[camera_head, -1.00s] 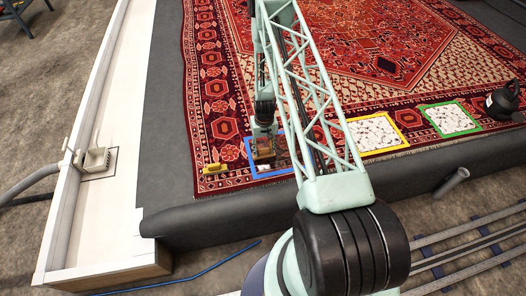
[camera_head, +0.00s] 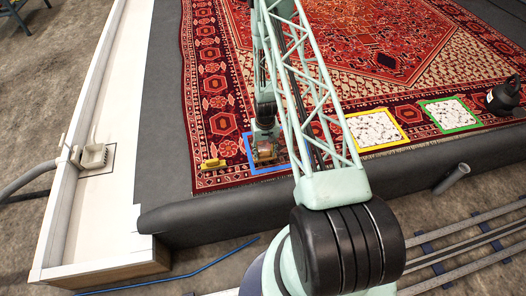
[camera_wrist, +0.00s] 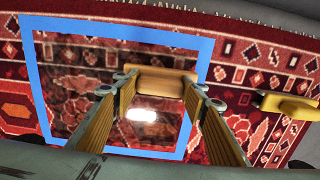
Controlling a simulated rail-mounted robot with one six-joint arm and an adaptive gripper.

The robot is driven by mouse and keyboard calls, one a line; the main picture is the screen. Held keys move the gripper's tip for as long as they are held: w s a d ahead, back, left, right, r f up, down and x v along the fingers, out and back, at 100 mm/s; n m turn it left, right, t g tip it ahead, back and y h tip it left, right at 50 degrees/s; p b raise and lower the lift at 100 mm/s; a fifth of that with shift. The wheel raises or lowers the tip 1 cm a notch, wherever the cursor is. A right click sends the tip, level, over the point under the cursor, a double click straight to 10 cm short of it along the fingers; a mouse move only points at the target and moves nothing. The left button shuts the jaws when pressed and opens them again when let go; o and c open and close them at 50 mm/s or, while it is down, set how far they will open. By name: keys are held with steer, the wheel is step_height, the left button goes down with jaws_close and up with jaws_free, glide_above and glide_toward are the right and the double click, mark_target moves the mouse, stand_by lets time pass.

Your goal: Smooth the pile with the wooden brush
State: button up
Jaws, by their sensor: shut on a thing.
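My gripper (camera_head: 264,146) is low over the near left part of the patterned red rug (camera_head: 222,124). It is shut on the wooden brush (camera_wrist: 152,83), a light brown block across the fingertips in the wrist view. The brush also shows below the gripper in the head view (camera_head: 266,155). A blue square outline (camera_wrist: 189,28) surrounds a darker patch of pile (camera_wrist: 75,60) with a bright glint. The brush is within the outline, toward one side. Whether its underside touches the pile I cannot tell.
A yellow tool (camera_head: 212,164) lies on the rug left of the blue outline. White speckled patches lie to the right, one in a yellow outline (camera_head: 352,129), one in green (camera_head: 447,115). A black object (camera_head: 502,97) stands at the far right. A dark padded edge (camera_head: 190,225) runs along the front.

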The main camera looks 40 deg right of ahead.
steer(key=shift+s+a+r, duration=0.25)
steer(key=shift+s+a, duration=0.05)
steer(key=shift+s, duration=0.3)
steer(key=shift+s+a+f, duration=0.15)
steer(key=shift+s+f, duration=0.05)
steer(key=shift+s, duration=0.05)
steer(key=s+a, duration=0.2)
steer(key=s, duration=0.1)
steer(key=s+a, duration=0.1)
steer(key=s, duration=0.1)
steer(key=shift+s, duration=0.15)
step_height(320, 180, up, 8)
steer(key=p, duration=0.3)
steer(key=shift+d, duration=0.1)
